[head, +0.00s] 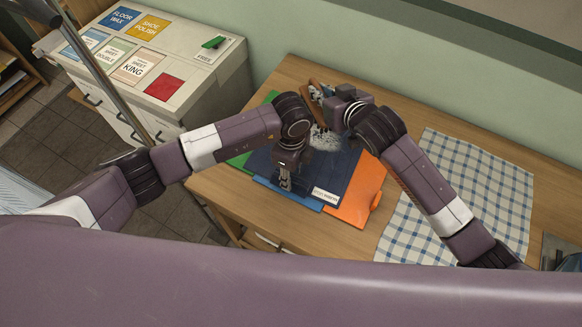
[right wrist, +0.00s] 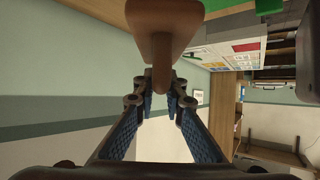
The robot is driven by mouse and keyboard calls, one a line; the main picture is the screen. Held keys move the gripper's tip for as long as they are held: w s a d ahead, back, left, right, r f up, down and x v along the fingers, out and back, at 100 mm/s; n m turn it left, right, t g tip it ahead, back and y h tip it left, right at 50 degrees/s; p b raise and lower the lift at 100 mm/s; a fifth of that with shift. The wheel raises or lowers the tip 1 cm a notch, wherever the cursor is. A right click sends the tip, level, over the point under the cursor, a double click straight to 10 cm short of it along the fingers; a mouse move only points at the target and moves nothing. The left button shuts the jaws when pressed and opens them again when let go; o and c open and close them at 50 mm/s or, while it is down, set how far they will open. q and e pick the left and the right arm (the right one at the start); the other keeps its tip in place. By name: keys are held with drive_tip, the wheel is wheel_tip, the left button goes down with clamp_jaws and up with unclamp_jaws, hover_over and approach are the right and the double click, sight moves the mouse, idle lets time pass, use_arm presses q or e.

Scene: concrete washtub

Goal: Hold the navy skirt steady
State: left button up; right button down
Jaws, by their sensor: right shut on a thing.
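The navy skirt (head: 337,166) lies flat on a folding board with a blue part (head: 300,197), an orange flap (head: 358,195) and a green flap (head: 240,160). A pale speckled patch (head: 325,140) shows near the skirt's far edge. My left gripper (head: 285,184) points down at the skirt's near left part; I cannot tell whether its fingers touch the cloth or are shut. My right gripper (head: 318,95), beyond the skirt, is shut on a brown wooden-handled tool (head: 313,86). The tool's handle (right wrist: 162,45) also shows between the fingers in the right wrist view.
A blue-and-white checked cloth (head: 500,185) covers the table's right part. A cabinet (head: 195,75) with coloured labels and a small green item (head: 213,42) stands at the left. A green wall runs behind. Bare wood (head: 290,75) shows at the table's back left.

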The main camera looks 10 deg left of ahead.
use_arm(q)
drive_tip(key=shift+f, duration=0.15)
drive_tip(key=shift+c, duration=0.3)
clamp_jaws()
idle(0.7)
